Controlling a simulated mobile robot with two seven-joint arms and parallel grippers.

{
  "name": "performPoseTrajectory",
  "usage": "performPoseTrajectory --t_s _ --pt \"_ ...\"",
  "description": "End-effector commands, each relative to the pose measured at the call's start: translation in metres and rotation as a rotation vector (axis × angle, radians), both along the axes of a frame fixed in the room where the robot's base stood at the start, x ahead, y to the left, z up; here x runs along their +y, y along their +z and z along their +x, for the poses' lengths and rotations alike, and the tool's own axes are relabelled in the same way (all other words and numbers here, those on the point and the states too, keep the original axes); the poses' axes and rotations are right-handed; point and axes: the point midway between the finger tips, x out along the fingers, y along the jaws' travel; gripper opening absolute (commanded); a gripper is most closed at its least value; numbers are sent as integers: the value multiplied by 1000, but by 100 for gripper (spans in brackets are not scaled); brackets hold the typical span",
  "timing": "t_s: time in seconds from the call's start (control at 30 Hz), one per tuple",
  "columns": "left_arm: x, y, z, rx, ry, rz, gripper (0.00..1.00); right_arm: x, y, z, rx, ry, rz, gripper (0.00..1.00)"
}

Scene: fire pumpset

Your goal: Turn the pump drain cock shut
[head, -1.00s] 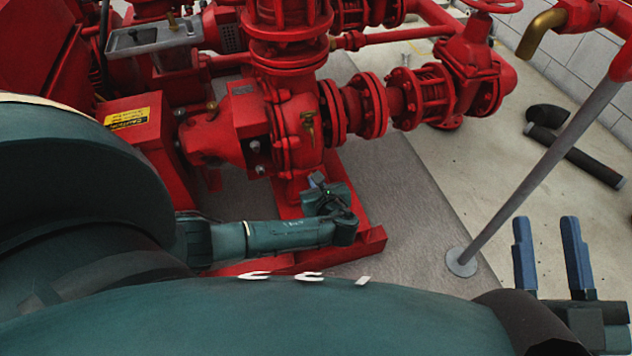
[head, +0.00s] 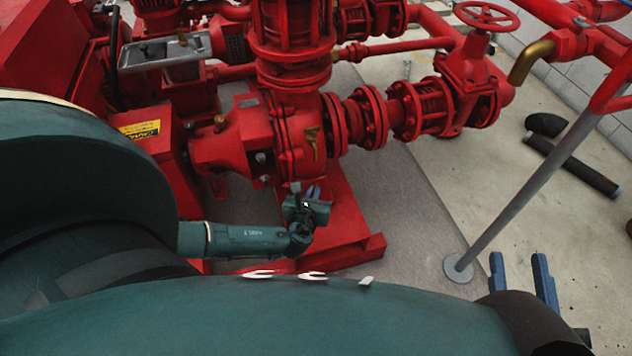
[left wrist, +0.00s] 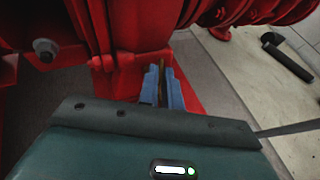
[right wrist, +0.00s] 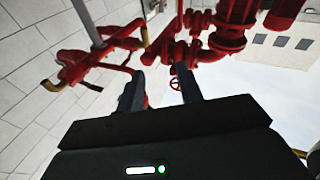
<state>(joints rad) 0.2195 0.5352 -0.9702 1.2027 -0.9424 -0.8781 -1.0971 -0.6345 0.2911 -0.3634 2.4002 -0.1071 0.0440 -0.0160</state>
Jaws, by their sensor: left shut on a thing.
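The red pump casing (head: 292,150) stands in the middle of the head view and fills the upper left of the left wrist view (left wrist: 130,25). My left gripper (head: 313,191) is low beside the foot of the casing. In the left wrist view its blue fingers (left wrist: 162,86) are close together, with a thin brass-coloured piece (left wrist: 168,78), seemingly the drain cock's handle, between them. The cock's body is hidden, so its angle cannot be told. My right gripper (head: 520,276) is open and empty at the lower right, its fingers apart in the right wrist view (right wrist: 160,88).
A brass fitting (head: 311,138) sits on the casing above my left gripper. A grey post (head: 530,190) stands right of the pump. A red handwheel valve (head: 486,16) and black pipe pieces (head: 570,165) are further right. Concrete floor (head: 420,215) lies open between.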

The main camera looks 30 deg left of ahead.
Motion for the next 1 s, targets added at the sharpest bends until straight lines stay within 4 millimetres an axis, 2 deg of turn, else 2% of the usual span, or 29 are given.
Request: performPoseTrajectory --t_s 0.3,0.43,0.53,0.7,1.0 --pt "11 -6 -2 0 -302 5 0 1 -15 0 9 8 42 36" --pt "14 -8 -2 -1 -419 6 0 6 -3 2 -39 48 88 36" --pt "15 -8 -1 -2 -492 4 0 3 17 10 -194 53 66 36" --pt "17 -6 -1 -1 -581 4 0 0 43 12 -391 63 42 36" --pt "18 -3 0 0 -667 2 0 -2 70 6 -597 72 15 36"
